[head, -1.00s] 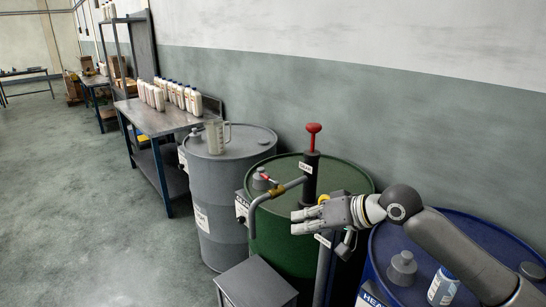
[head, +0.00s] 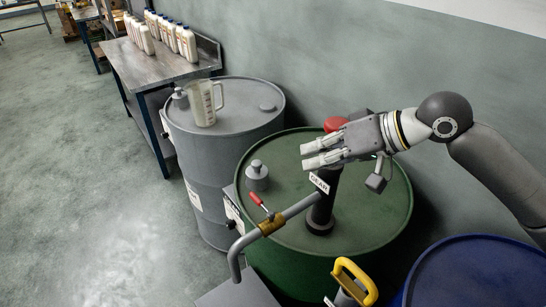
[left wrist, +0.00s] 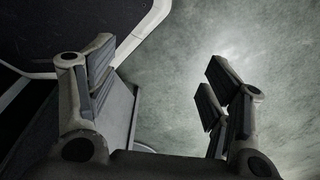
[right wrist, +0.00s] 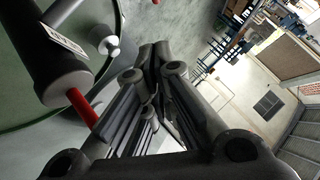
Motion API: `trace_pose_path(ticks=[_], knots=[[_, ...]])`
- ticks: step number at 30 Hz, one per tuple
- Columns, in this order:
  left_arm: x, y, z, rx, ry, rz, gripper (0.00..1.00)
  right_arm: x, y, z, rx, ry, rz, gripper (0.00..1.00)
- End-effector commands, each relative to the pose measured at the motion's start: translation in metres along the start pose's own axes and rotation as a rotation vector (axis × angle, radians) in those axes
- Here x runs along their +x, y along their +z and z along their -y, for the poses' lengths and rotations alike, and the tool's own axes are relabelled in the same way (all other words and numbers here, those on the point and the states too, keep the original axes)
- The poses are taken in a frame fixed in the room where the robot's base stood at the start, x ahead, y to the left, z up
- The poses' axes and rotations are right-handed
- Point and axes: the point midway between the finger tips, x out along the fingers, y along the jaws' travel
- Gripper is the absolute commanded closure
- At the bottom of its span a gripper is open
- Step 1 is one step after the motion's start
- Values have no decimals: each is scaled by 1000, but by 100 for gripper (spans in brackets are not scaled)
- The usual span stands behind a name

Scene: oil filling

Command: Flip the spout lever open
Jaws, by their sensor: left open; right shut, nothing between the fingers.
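The spout lever (head: 254,199) is a small red handle on the brass valve (head: 270,224) of the grey spout pipe (head: 237,252). The pipe runs from a black pump (head: 321,210) with a red knob (head: 336,123) on a green drum (head: 285,160). My right gripper (head: 304,152) is shut and empty, near the pump's top, above and right of the lever and apart from it. The right wrist view shows its closed fingers (right wrist: 148,95) beside the pump and a red rod (right wrist: 85,108). My left gripper (left wrist: 165,90) is open and empty, outside the head view.
A grey drum (head: 222,95) with a measuring jug (head: 203,105) stands left, and a blue drum (head: 480,270) at lower right. A yellow handle (head: 355,278) is in front of the green drum. A workbench (head: 150,60) holds several white bottles. The wall is close behind.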

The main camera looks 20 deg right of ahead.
Motion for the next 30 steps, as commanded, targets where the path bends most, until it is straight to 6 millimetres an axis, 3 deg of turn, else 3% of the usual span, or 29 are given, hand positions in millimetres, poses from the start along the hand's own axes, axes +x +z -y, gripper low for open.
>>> trace_pose_path(ticks=[10, 17, 24, 30], knots=[[-2, 34, 4, 3, -5, 49, 26, 0, 0, 0, -1, 0, 0, 100], [-5, 33, 5, 2, -6, 49, 26, 10, -1, 1, 1, -3, 0, 100], [-15, 13, 6, 1, -7, 19, 26, 52, -1, 3, 0, -6, 2, 100], [-24, 11, 4, 0, -5, 18, 26, 94, -1, 2, 2, -4, 2, 100]])
